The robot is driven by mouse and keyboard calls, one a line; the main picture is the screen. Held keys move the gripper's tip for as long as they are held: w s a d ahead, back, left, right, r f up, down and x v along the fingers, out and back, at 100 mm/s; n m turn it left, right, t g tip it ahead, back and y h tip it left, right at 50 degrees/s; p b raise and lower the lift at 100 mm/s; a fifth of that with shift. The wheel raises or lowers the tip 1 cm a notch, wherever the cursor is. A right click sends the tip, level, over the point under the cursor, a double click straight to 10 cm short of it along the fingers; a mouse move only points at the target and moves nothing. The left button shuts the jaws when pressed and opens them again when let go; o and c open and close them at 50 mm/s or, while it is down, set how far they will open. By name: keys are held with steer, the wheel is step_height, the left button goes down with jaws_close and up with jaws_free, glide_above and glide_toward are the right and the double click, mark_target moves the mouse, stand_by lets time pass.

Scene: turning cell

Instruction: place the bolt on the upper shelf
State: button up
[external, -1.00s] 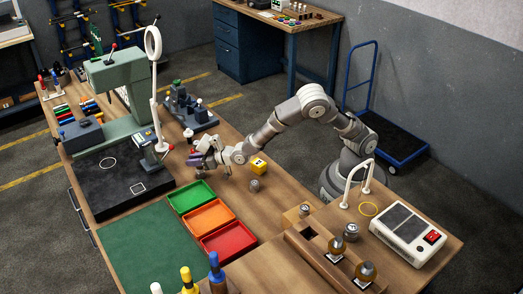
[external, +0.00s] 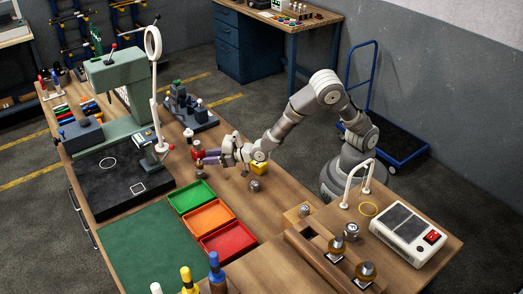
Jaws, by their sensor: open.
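My gripper (external: 205,156) is open over the wooden bench, behind the green tray, its fingers pointing left. Small red and brown parts (external: 198,153) are close to its fingertips; whether they are between or behind the fingers I cannot tell. A small grey metal piece (external: 256,186) lies on the bench to the right of the green tray. I cannot tell whether any of these pieces is the bolt. No upper shelf can be made out for certain.
Green (external: 190,197), orange (external: 190,217) and red (external: 227,239) trays stand in a row. A yellow block (external: 259,167) is near my wrist. A white ring lamp (external: 153,42) rises at the left. A wooden rack (external: 313,257) and white device (external: 405,233) are at the front right.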

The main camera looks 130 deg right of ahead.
steer(key=w+a+r+n+t+y, duration=0.1)
steer(key=w+a+r+y, duration=0.1)
steer(key=a+r, duration=0.55)
steer(key=w+a+r+n+t+y, duration=0.1)
steer(key=a+r+n+t+y, duration=0.2)
steer(key=r, duration=0.7)
steer(key=w+a+r+y, duration=0.2)
steer(key=a+r, duration=0.5)
steer(key=r, duration=0.2)
steer(key=s+a+r+n+y, duration=0.1)
steer(key=s+a+r, duration=0.2)
steer(key=s+r, duration=0.2)
steer(key=s+a+r+n+t+y, duration=0.1)
steer(key=s+r, duration=0.4)
steer(key=r, duration=0.5)
steer(key=s+a+r+n+y, duration=0.1)
steer(key=s+a+r+n, duration=0.2)
steer(key=s+a+r, duration=0.2)
step_height(320, 180, up, 4)
steer(key=shift+a+f+y+p, duration=0.25)
steer(key=shift+a+y+p, duration=0.1)
steer(key=shift+a, duration=0.25)
steer(key=o, duration=0.5)
steer(key=shift+s+a+r, duration=0.2)
steer(key=shift+s+r, duration=0.3)
steer(key=shift+s, duration=0.15)
steer(key=shift+s+a+r, duration=0.15)
steer(key=shift+s+r, duration=0.3)
steer(key=shift+s, duration=0.15)
